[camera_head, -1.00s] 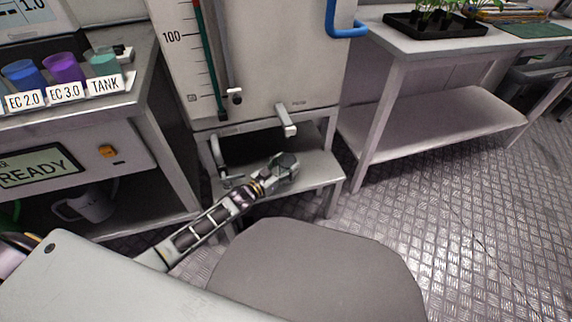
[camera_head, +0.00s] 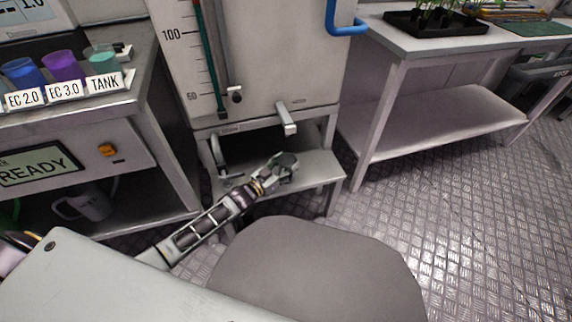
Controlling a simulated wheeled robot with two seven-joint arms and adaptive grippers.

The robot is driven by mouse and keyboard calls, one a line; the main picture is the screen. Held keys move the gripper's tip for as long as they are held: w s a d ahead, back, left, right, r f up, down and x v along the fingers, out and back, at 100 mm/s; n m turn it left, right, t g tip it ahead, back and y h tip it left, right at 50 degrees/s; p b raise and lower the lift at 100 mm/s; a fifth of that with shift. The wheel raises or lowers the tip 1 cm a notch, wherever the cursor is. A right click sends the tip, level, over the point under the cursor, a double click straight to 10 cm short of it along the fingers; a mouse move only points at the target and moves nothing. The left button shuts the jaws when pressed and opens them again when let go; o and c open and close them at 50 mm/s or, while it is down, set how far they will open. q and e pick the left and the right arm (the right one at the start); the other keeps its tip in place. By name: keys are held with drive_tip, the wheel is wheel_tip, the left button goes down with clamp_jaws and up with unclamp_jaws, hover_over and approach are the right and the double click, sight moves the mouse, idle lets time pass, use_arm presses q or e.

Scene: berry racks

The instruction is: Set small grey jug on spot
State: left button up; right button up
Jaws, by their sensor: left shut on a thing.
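My left gripper (camera_head: 284,167) is shut on a small grey thing, over the low grey bench under the tank's tap (camera_head: 286,119). The gripper hides most of what it holds, and I cannot make out its shape or whether it touches the bench. A grey jug (camera_head: 92,205) with a handle stands on the lower shelf at the left, below the display. I cannot pick out a marked spot. My right gripper is not in view.
The low bench (camera_head: 318,172) has bare room right of my gripper. A curved grey part (camera_head: 218,152) stands at its left. A white table (camera_head: 440,40) with a black plant tray (camera_head: 440,27) is at the right. Cups (camera_head: 63,68) stand at upper left.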

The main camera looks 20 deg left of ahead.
use_arm(q)
drive_tip(key=shift+f, duration=0.15)
drive_tip(key=o, duration=1.1)
drive_tip(key=shift+s, duration=0.2)
drive_tip(key=shift+v, duration=3.55)
drive_tip(key=shift+a, duration=0.1)
